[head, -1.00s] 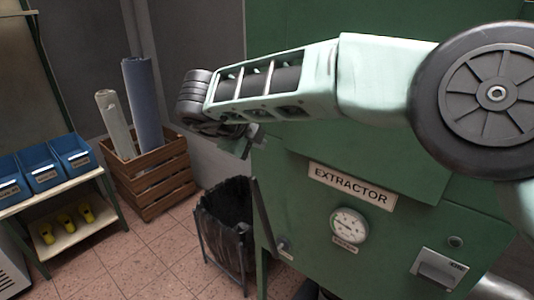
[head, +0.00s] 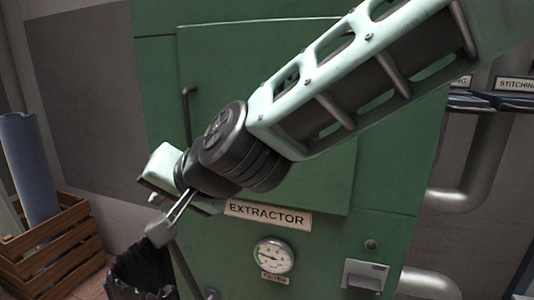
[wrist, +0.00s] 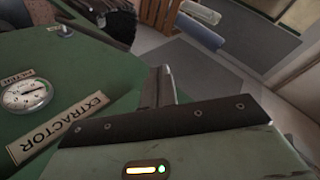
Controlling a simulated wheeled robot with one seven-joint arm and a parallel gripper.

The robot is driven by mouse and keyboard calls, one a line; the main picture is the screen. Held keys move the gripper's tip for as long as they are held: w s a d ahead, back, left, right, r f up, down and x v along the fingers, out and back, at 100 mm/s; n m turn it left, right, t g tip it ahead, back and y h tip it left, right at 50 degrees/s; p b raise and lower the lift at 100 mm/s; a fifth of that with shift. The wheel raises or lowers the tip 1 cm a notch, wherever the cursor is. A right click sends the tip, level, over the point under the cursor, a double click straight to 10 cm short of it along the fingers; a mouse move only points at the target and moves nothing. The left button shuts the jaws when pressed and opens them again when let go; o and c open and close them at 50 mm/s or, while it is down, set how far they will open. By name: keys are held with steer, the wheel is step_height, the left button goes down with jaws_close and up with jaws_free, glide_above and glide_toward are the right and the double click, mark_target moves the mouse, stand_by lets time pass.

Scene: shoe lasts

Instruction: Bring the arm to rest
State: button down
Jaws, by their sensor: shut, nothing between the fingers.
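My gripper (head: 160,229) is at the lower left of the head view, at the end of my pale green arm, which slants down from the upper right. Its thin fingers point down and left, close together and empty. In the wrist view the shut fingers (wrist: 159,86) stick up past the dark edge of my gripper's body. The gripper appears in front of the left side of the green extractor cabinet (head: 320,235) and above the black bin; the exact gap cannot be told.
The extractor has a gauge (head: 273,256), a sign (head: 267,214) and a vertical handle (head: 187,110). The black bin (head: 140,275) stands low left, beside a wooden crate (head: 50,245) with a blue roll (head: 30,165). Grey pipes (head: 480,165) run at right.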

steer(key=s+d+f+n+g+h, duration=0.2)
steer(key=s+d+f, duration=0.3)
steer(key=d, duration=0.5)
steer(key=s+d+f+n+g+h+b, duration=0.1)
steer(key=s+d+f+h, duration=0.3)
steer(key=d, duration=0.6)
steer(key=s+d+f+n+g+h+b, duration=0.1)
steer(key=s+d+f+n+g+h, duration=0.1)
steer(key=s+d+f, duration=0.4)
steer(key=s+d+n+g, duration=0.1)
steer(key=s+d+n, duration=0.1)
steer(key=d, duration=0.2)
steer(key=shift+d+h, duration=0.3)
steer(key=shift+h, duration=0.1)
steer(key=shift+s, duration=0.1)
